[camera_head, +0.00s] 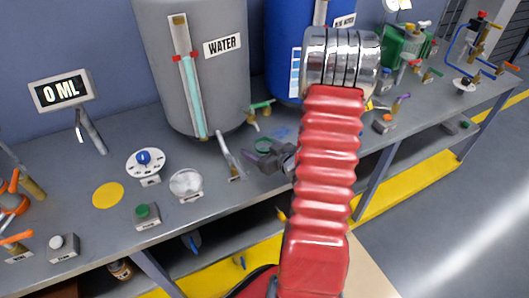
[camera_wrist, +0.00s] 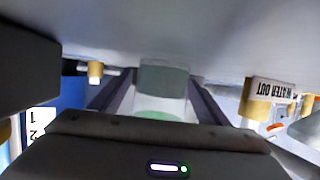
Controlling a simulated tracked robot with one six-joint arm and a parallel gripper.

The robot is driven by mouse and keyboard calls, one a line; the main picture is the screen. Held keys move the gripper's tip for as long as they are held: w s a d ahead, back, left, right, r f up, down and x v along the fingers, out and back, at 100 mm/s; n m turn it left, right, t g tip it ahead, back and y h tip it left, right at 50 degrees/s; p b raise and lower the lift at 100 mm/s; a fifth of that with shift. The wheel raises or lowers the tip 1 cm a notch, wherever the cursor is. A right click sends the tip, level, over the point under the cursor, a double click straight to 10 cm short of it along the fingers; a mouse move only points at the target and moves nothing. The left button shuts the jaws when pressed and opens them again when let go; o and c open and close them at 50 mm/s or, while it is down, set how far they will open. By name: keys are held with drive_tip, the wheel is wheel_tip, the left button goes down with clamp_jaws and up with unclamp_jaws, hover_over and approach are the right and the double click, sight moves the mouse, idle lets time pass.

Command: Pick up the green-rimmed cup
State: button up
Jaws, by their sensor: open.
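The green-rimmed cup (camera_head: 263,145) is small and mostly hidden beside the fingers of my gripper (camera_head: 277,156) in the head view, just below the water tank's tap. In the wrist view, a clear body with green tint, which looks like the cup (camera_wrist: 161,103), lies between the two dark fingers of my gripper (camera_wrist: 162,84). The fingers are apart, one on each side of it. Whether either finger touches the cup is not clear.
The grey water tank (camera_head: 200,90) stands behind the cup, with a green-handled tap (camera_head: 260,106) low on its side. A lever (camera_head: 229,157), a clear dish (camera_head: 186,184) and a dial (camera_head: 145,162) stand left on the bench. A blue tank (camera_head: 285,60) stands behind my arm.

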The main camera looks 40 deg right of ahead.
drive_tip(key=shift+c, duration=0.2)
drive_tip(key=c, duration=1.2)
drive_tip(key=shift+r, duration=0.2)
drive_tip(key=shift+c, duration=0.2)
wheel_tip(320, 180, up, 18)
drive_tip(key=shift+f, duration=0.15)
idle(0.8)
